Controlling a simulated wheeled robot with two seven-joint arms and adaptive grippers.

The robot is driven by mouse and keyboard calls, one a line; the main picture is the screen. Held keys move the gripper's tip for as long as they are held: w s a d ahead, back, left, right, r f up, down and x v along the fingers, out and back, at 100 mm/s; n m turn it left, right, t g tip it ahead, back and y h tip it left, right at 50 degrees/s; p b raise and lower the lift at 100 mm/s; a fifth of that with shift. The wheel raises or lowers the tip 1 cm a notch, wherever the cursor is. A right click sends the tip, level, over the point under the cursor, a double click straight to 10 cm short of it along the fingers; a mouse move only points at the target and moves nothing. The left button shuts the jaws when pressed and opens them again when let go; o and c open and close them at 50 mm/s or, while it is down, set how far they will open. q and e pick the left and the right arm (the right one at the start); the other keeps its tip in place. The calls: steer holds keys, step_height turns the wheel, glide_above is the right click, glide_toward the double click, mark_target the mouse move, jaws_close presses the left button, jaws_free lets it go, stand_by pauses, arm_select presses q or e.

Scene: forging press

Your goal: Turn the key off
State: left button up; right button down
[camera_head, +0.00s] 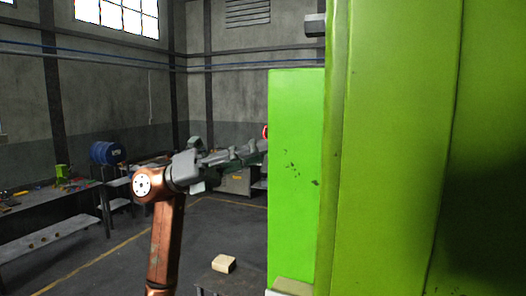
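No key can be made out in the head view. A green panel (296,175) stands upright in the middle, beside the larger green press body (400,140). A small red part (265,131) peeks out at the panel's left edge, mostly hidden. My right gripper is not in view.
The green press fills the right side and blocks the view there. A tan block (223,263) lies on a dark low surface at the bottom. Workbenches (55,197) with tools and a blue drum (107,153) stand at the left. The floor between is open.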

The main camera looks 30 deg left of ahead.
arm_select(q)
jaws_close()
steer(key=shift+n+t, duration=0.4)
steer(key=shift+n, duration=0.2)
steer(key=shift+s+r+n+t+y+p, duration=0.2)
steer(key=shift+n+y+p, duration=0.6)
steer(key=shift+n+p, duration=1)
steer(key=shift+w+r+n+t+y+p, duration=0.1)
steer(key=shift+n+t+y+p, duration=0.15)
steer(key=shift+n+y+p, duration=1.45)
steer(key=shift+s+r+n+t+h+p, duration=0.2)
steer(key=shift+n+p, duration=0.75)
steer(key=shift+n, duration=1.85)
steer(key=shift+w, duration=0.1)
steer(key=shift+f, duration=0.1)
